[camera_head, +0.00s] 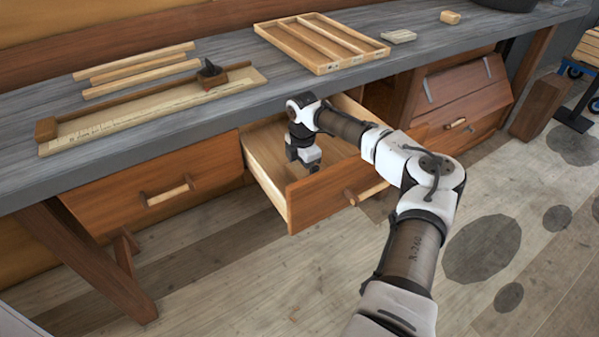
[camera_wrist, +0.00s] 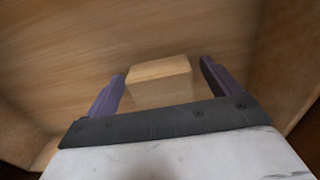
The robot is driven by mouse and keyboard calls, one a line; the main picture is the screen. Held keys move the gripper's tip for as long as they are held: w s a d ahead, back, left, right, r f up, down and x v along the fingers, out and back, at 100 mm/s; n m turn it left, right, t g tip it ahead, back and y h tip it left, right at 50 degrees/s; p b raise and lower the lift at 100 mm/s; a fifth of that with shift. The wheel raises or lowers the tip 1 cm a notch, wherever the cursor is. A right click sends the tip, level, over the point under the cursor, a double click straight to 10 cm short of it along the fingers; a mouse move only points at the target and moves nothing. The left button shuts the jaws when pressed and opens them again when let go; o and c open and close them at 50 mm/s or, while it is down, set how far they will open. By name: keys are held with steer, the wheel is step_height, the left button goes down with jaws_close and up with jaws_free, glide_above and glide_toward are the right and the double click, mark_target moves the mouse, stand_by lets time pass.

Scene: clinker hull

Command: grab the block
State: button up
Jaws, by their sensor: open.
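In the wrist view a light wooden block (camera_wrist: 160,82) lies on the bottom of the open drawer. In the head view my gripper (camera_head: 312,168) points down into the open drawer (camera_head: 330,204). The block inside the drawer cannot be made out in the head view; my arm covers part of the drawer. The near end of the block is partly hidden by the gripper body in the wrist view.
The drawer walls stand around my gripper, under the grey workbench top (camera_head: 215,110). On the bench are a divided wooden tray (camera_head: 322,66), a long board with a dark tool (camera_head: 150,108), wooden strips (camera_head: 140,73) and a small block (camera_head: 450,17). A closed drawer (camera_head: 155,185) is at left.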

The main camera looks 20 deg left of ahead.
steer(key=c, duration=1.1)
steer(key=shift+r, duration=0.1)
